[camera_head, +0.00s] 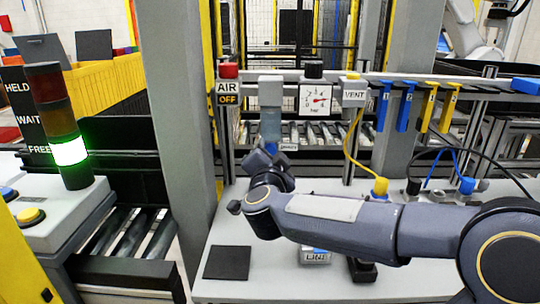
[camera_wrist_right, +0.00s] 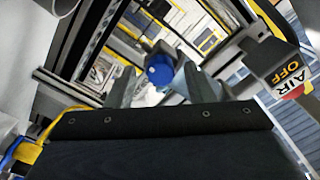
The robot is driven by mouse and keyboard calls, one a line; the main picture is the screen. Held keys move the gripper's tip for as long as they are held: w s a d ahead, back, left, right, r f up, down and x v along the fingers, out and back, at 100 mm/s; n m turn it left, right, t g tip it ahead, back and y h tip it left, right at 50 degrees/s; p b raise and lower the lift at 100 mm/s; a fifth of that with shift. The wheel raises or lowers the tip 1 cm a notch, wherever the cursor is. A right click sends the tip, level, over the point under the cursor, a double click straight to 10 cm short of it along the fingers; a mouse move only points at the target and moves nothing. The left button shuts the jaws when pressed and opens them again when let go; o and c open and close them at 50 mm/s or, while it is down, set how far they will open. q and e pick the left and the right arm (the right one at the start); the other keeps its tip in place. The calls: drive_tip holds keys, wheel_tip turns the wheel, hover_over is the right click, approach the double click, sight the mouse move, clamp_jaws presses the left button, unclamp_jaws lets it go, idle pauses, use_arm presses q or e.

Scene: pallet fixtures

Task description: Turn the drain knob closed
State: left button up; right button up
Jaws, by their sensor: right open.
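The drain knob shows as a blue round piece (camera_wrist_right: 160,71) in the right wrist view, and as a blue part (camera_head: 270,130) below the grey filter body in the head view. A small label (camera_head: 288,147) sits beside it. My right gripper (camera_head: 268,158) is just below the knob in the head view. In the right wrist view my right gripper (camera_wrist_right: 158,80) is open, with one finger to each side of the knob. I cannot tell whether the fingers touch it. The knob's lower end is partly hidden by the gripper. My left gripper is not in view.
On the rail are a red AIR knob (camera_head: 229,71) with an OFF sign, a pressure gauge (camera_head: 317,99) and a VENT block (camera_head: 354,93). Blue and yellow clips hang at the right. A black pad (camera_head: 227,262) lies on the bench. The signal tower (camera_head: 68,151) glows green at FREE.

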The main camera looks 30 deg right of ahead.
drive_tip(key=v, duration=0.7)
drive_tip(key=shift+s+a, duration=0.2)
drive_tip(key=shift+s, duration=0.15)
